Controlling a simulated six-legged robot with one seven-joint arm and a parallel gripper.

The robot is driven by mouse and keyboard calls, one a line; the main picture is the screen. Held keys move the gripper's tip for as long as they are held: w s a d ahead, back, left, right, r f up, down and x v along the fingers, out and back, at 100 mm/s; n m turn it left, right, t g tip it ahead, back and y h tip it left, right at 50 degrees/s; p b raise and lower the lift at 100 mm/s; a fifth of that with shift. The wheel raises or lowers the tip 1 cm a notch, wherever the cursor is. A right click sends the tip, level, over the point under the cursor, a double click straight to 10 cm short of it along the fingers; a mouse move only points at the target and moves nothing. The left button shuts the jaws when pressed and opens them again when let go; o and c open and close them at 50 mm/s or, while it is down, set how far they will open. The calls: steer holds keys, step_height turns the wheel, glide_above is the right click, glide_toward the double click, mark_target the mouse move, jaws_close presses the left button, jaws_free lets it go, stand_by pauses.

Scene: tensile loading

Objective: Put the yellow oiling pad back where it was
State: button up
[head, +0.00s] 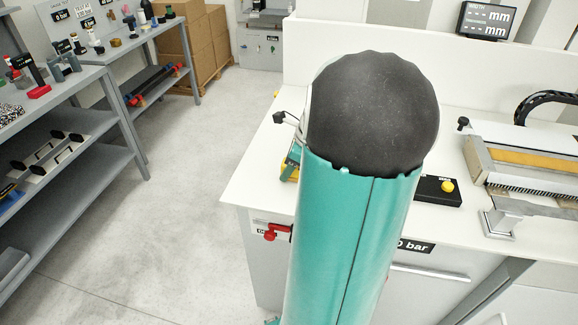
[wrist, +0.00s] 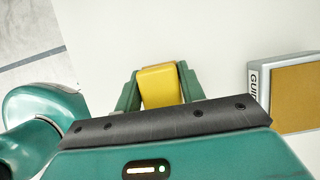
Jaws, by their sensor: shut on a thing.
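The yellow oiling pad (wrist: 160,88) shows in the middle of the wrist view, between the green fingers of my gripper (wrist: 158,74). The fingers are shut on its two sides. Pad and gripper are over a plain white surface; I cannot tell whether the pad touches it. In the head view my arm hides most of the gripper. Only a bit of green and yellow (head: 290,172) shows left of the arm, near the left edge of the white counter (head: 255,165).
In the wrist view, a grey-rimmed block with a tan top and a label starting "GUID" (wrist: 257,90) lies right of the pad. Grey shelves (head: 85,170) stand left.

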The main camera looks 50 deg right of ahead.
steer(key=shift+s, duration=0.1)
steer(key=o, duration=1)
steer(key=shift+f, duration=0.1)
steer(key=v, duration=1.2)
steer(key=shift+r, duration=0.2)
